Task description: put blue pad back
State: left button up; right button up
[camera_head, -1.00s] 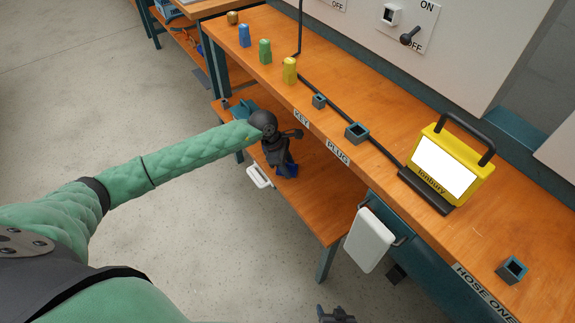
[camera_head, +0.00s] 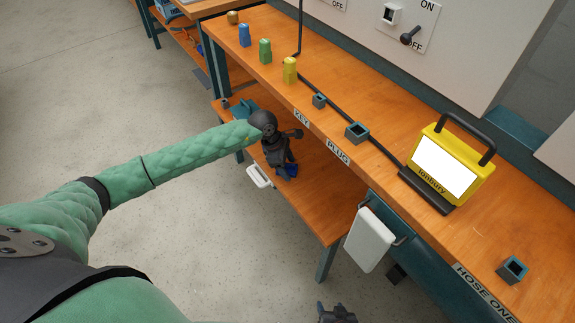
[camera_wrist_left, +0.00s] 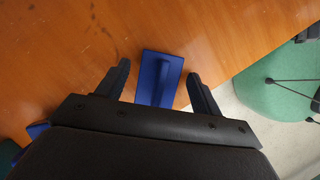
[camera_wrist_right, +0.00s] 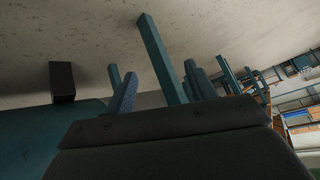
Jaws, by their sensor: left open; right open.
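The blue pad (camera_wrist_left: 158,78) lies on the orange lower shelf (camera_wrist_left: 60,50) in the left wrist view. It has a flat plate with a raised ridge along it. My left gripper (camera_wrist_left: 158,75) is open, with one finger on each side of the pad and a gap on both sides. In the head view the pad (camera_head: 288,171) shows partly behind my left gripper (camera_head: 283,168) on the lower shelf. My right gripper (camera_wrist_right: 160,85) is open and empty, away from the shelf. Only a small part of my right gripper (camera_head: 336,314) shows at the bottom of the head view.
Blue (camera_head: 244,36), green (camera_head: 265,51) and yellow (camera_head: 290,70) blocks stand on the upper bench. A yellow lamp (camera_head: 446,165) and small teal sockets (camera_head: 357,132) are also there. A white panel (camera_head: 369,240) hangs at the front. The lower shelf's front part is clear.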

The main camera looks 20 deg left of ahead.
pick_arm(q)
jog(key=shift+v, duration=1.05)
jog(key=v, duration=1)
pick_arm(e)
jog(key=shift+w+d, duration=0.1)
jog(key=shift+f, duration=0.1)
